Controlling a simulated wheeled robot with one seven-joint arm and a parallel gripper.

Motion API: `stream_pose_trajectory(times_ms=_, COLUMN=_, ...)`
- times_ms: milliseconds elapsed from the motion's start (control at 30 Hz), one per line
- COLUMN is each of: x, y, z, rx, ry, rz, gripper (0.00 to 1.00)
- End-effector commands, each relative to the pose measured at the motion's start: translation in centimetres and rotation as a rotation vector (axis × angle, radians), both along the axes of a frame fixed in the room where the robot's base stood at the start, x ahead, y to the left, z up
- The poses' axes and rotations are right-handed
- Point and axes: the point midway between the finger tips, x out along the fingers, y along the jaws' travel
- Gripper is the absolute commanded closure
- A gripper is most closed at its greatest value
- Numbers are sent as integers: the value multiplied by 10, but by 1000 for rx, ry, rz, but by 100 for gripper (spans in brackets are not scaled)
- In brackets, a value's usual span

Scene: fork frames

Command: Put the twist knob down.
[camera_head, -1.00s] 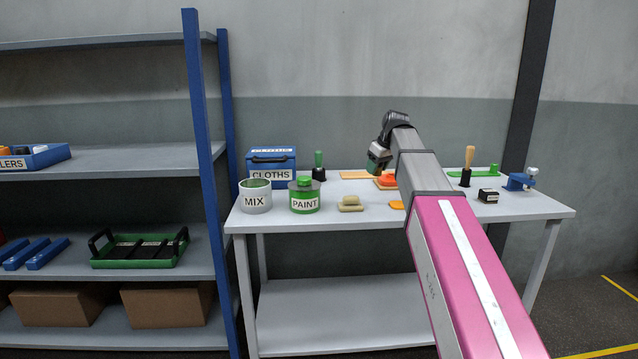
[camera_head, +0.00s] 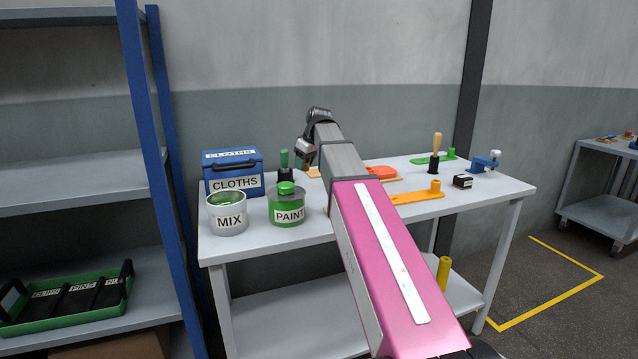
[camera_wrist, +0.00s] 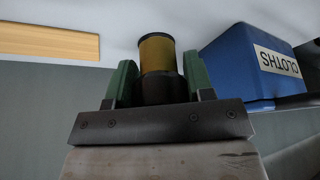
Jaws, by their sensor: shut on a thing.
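The twist knob (camera_wrist: 157,54) is a short brass-coloured cylinder with a dark rim and a dark lower part. In the wrist view it sits between the green fingers of my gripper (camera_wrist: 157,82), which is shut on it. In the head view my gripper (camera_head: 304,152) is over the back left of the grey table (camera_head: 285,248), near the green-handled tool. The knob is too small there to make out clearly. I cannot tell how high it is above the tabletop.
The blue CLOTHS box (camera_head: 233,170), MIX can (camera_head: 227,214) and PAINT can (camera_head: 287,206) crowd the left end. An orange strip (camera_head: 415,197), black block (camera_head: 462,181) and blue clamp (camera_head: 486,162) are at right. My arm hides the middle. Blue shelving (camera_head: 150,120) is left.

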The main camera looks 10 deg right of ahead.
Motion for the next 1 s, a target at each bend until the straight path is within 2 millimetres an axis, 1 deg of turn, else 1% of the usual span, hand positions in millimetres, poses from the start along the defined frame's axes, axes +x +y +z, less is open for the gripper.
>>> stream_pose_trajectory(times_ms=33, x=-1, y=-11, z=-7, rx=0, ry=0, rz=-2, gripper=82)
stream_pose_trajectory(times_ms=133, x=0, y=-31, z=-18, rx=-1, ry=1, rz=-3, gripper=82)
stream_pose_trajectory(times_ms=233, x=0, y=-47, z=-28, rx=-1, ry=1, rz=-2, gripper=82)
stream_pose_trajectory(times_ms=333, x=0, y=-57, z=-34, rx=-1, ry=-1, rz=0, gripper=82)
stream_pose_trajectory(times_ms=433, x=0, y=-62, z=-37, rx=0, ry=0, rz=0, gripper=82)
stream_pose_trajectory(times_ms=567, x=0, y=-63, z=-44, rx=0, ry=0, rz=1, gripper=82)
stream_pose_trajectory(times_ms=833, x=0, y=-62, z=-76, rx=0, ry=0, rz=1, gripper=82)
stream_pose_trajectory(times_ms=1000, x=0, y=-62, z=-77, rx=-1, ry=-2, rz=1, gripper=82)
